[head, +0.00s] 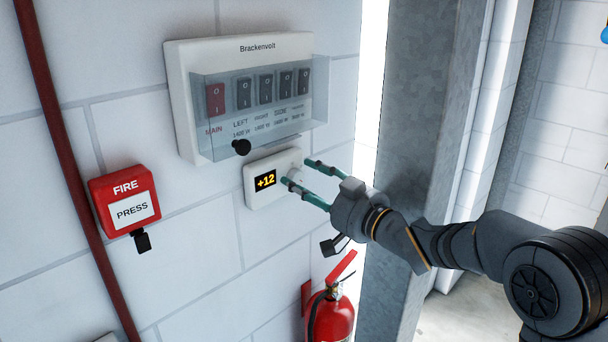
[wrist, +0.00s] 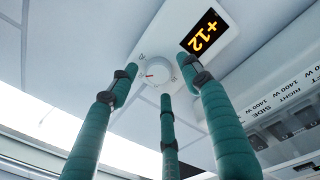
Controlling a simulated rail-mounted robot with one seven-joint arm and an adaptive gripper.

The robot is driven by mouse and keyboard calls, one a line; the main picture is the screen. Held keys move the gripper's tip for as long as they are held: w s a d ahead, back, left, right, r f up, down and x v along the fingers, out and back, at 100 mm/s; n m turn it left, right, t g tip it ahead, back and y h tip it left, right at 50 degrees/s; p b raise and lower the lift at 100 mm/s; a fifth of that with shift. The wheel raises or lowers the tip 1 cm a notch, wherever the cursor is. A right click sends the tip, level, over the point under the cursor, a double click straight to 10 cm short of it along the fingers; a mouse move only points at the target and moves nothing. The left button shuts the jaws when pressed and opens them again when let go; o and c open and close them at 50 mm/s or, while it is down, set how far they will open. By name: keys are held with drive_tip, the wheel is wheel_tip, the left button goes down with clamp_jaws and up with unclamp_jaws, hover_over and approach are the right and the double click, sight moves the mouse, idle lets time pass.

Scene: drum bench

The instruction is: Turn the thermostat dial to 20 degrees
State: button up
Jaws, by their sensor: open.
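The display also shows rotated in the wrist view (wrist: 204,32). In the head view the dial is partly hidden by my fingers. My gripper (head: 298,173) is open, its teal fingers spread around the dial. In the wrist view its fingertips lie around the dial's edge; whether they touch it I cannot tell.
A red fire button (head: 125,199) is at left, a fire extinguisher (head: 331,318) below, and a grey metal column (head: 405,130) at right.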

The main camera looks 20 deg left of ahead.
drive_tip(key=shift+w+a, duration=0.2)
drive_tip(key=shift+a, duration=0.05)
drive_tip(key=shift+c, duration=0.3)
drive_tip(key=c, duration=1.1)
